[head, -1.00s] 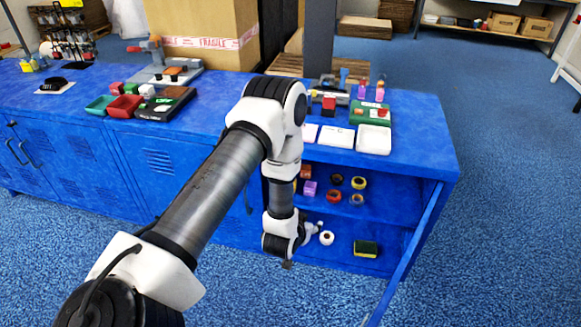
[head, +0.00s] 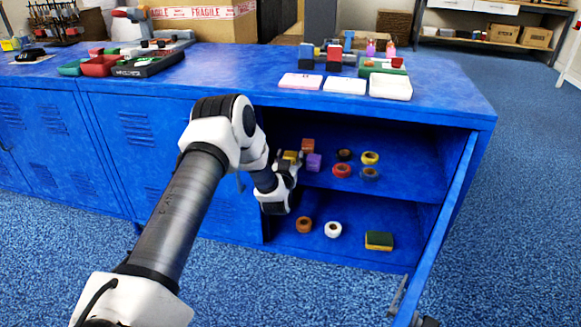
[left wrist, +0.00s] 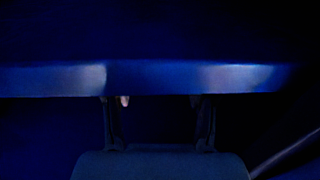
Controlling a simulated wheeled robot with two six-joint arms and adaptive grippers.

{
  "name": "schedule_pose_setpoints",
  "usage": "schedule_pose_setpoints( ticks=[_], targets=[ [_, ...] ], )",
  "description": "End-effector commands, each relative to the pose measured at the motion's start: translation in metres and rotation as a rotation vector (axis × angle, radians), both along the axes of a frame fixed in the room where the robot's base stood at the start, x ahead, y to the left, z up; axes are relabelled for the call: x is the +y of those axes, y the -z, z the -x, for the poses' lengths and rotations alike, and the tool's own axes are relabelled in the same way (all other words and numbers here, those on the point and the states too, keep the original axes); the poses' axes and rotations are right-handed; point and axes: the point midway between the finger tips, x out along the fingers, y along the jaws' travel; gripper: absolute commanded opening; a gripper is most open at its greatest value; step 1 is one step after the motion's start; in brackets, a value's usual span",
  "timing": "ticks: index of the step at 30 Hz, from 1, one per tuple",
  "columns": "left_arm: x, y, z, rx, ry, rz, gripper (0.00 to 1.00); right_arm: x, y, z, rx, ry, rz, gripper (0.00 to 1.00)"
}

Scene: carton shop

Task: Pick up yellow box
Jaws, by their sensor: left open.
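A small yellow box (head: 291,155) sits at the left end of the open cabinet's upper shelf in the head view, partly hidden by my left gripper. My left gripper (head: 287,164) is open and reaches into the cabinet right at this box; whether it touches it I cannot tell. In the left wrist view, the open fingers (left wrist: 158,122) are dark, below a blue shelf edge (left wrist: 160,78). A small pale thing shows beside the left finger there; the yellow box cannot be made out.
An orange-red box (head: 308,145) and a purple box (head: 314,162) stand close by on the shelf, with tape rolls (head: 342,171) to the right. The lower shelf holds two rolls and a yellow-green sponge (head: 379,240). The open door (head: 445,225) bounds the right side.

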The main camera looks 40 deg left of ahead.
Motion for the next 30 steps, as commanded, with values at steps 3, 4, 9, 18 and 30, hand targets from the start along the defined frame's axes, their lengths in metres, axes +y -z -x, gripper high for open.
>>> schedule_pose_setpoints(
  ticks=[3, 4, 9, 18, 30],
  targets=[
    [0.001, -0.001, -0.002, 0.002, 0.001, 0.001, 0.56, 0.000, 0.000, 0.000, -0.001, 0.000, 0.000, 0.40],
    [0.001, -0.001, -0.002, 0.002, 0.001, 0.001, 0.56, 0.000, 0.000, 0.000, -0.001, 0.000, 0.000, 0.40],
    [0.000, -0.001, -0.001, 0.002, 0.001, 0.001, 0.17, 0.000, 0.000, 0.000, -0.001, 0.000, 0.000, 0.40],
    [0.000, -0.001, -0.001, 0.002, 0.001, 0.001, 0.13, 0.000, 0.000, 0.000, -0.001, 0.000, 0.000, 0.40],
    [0.001, -0.080, -0.002, -0.001, 0.000, 0.002, 0.13, 0.000, -0.045, 0.000, -0.001, 0.000, 0.000, 0.40]
  ],
)
